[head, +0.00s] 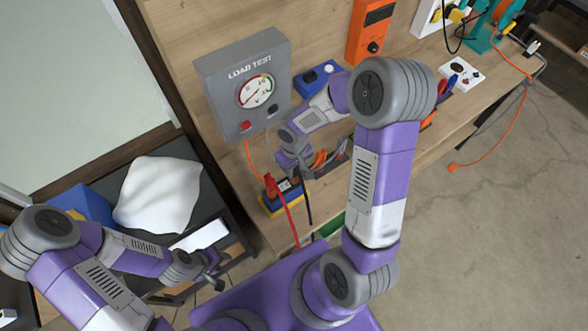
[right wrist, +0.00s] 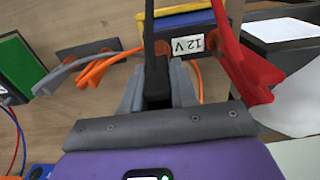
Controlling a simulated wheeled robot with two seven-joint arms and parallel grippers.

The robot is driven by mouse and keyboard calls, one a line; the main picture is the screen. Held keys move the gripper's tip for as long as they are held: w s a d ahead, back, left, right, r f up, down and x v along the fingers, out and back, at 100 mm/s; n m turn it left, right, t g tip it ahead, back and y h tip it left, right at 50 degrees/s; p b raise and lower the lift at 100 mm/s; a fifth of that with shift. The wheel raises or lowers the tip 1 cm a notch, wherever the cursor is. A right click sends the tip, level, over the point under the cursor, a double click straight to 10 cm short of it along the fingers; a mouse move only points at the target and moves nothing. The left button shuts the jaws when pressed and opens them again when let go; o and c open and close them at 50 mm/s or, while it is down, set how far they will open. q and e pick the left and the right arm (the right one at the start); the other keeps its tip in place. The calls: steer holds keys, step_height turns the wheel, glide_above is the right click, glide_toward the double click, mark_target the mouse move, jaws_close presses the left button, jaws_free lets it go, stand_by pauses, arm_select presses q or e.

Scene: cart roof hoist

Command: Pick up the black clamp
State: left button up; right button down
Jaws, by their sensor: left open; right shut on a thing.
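The black clamp (right wrist: 157,85) is between the fingers of my right gripper (right wrist: 160,90) in the right wrist view, and the gripper is shut on it. A black strip runs up from it in front of the 12 V battery (right wrist: 183,22). I cannot tell whether the clamp touches the battery. The red clamp (right wrist: 240,65) is beside it to the right. In the head view my right gripper (head: 297,168) is just above the battery (head: 283,198), hiding most of the black clamp. My left gripper (head: 213,279) is open and empty at lower left, away from the bench.
The load test box (head: 245,85) with its gauge stands on the wooden bench behind the battery. An orange meter (head: 371,30) and a white panel (head: 461,74) are further right. A white sack (head: 158,194) lies at left. Orange hooks or clips lie beside the gripper.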

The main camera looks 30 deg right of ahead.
step_height(320, 180, up, 10)
steer(key=shift+r, duration=0.1)
stand_by(0.5)
stand_by(0.5)
